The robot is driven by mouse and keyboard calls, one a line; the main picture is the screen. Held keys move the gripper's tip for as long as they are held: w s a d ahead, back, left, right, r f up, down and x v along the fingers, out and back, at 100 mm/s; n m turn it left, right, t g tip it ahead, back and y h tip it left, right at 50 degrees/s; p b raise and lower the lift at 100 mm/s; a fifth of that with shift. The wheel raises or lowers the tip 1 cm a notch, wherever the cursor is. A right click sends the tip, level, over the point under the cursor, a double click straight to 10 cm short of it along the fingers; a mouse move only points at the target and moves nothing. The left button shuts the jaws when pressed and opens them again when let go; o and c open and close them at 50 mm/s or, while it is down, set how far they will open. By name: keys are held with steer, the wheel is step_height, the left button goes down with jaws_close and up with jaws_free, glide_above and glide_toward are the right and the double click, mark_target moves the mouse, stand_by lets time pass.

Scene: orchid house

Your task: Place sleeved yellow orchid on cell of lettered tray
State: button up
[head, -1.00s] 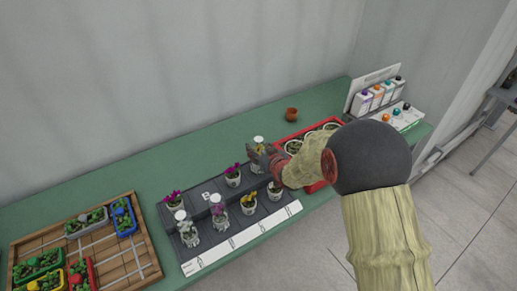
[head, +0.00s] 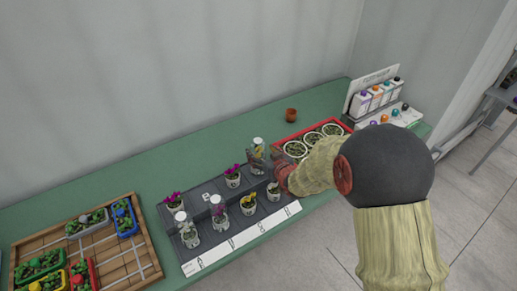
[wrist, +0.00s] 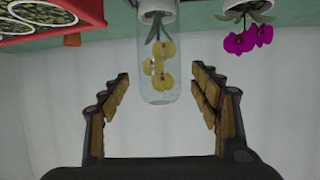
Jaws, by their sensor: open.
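The sleeved yellow orchid (head: 258,148) stands upright in a white pot on the back step of a dark stepped stand (head: 207,228). In the wrist view its clear sleeve with yellow blooms (wrist: 158,70) appears upside down. My gripper (wrist: 162,82) is open, with a finger on each side of the sleeve's free end and gaps on both sides; nothing is gripped. In the head view my gripper (head: 272,166) is beside the orchid, partly covering its pot. A wooden tray (head: 100,263) divided into cells lies at the left; I cannot make out letters on it.
Several other potted orchids, some sleeved, share the stand, including a magenta one (head: 232,176) left of the yellow. A red tray (head: 281,138) of round pots is close on the right. Small colored boxes of plants (head: 124,218) occupy part of the wooden tray.

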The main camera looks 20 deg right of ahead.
steer(key=s+d+r+m+g+h+p, duration=0.1)
steer(key=s+d+r+m+g+h, duration=0.2)
steer(key=s+r, duration=1.3)
steer(key=s+a+r+g, duration=0.1)
steer(key=s+r+g, duration=0.1)
steer(key=s, duration=0.8)
steer(key=s+a+r+n+g, duration=0.1)
steer(key=s+a+g, duration=0.1)
steer(key=s, duration=0.9)
steer(key=shift+a+r+g+y, duration=0.3)
steer(key=shift+r+g+y, duration=0.1)
